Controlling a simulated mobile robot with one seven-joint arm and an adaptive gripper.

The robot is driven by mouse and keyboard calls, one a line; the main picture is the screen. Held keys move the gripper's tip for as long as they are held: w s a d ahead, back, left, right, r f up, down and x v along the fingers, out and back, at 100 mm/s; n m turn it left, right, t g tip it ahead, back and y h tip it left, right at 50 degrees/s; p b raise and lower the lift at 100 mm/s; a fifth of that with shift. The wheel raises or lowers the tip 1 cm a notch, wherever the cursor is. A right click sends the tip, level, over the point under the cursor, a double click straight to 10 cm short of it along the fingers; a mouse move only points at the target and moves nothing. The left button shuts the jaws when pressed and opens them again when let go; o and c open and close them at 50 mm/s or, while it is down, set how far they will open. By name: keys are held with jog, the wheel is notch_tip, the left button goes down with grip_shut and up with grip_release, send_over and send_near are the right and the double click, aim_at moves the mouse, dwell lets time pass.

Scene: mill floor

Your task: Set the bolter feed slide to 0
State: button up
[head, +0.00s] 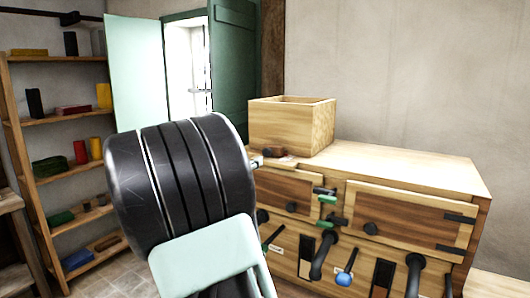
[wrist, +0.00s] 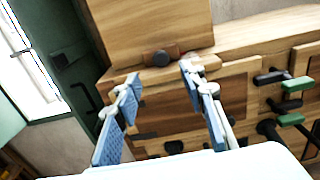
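The wooden cabinet (head: 400,165) carries several controls on its front, and no label or scale is legible, so I cannot tell which one is the bolter feed slide. Dark and green handles (head: 327,198) sit between the two door panels; they show at the right in the wrist view (wrist: 290,102). A blue knob (head: 344,279) and black levers (head: 318,262) with dark slots are lower down. My gripper (wrist: 160,78) is open and empty, its two blue-padded fingers spread before the cabinet's upper left front. In the head view my arm hides most of it.
An open-topped wooden box (head: 290,125) stands on the cabinet top. A small brown piece with a dark round part (wrist: 160,56) lies in front of it. Shelves (head: 60,120) with blocks stand left, near an open green shutter (head: 232,70). The right cabinet top is clear.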

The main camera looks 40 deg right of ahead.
aim_at(266, 152)
jog(key=p+x, duration=0.1)
jog(key=x, duration=0.9)
jog(key=shift+s, duration=0.1)
grip_shut()
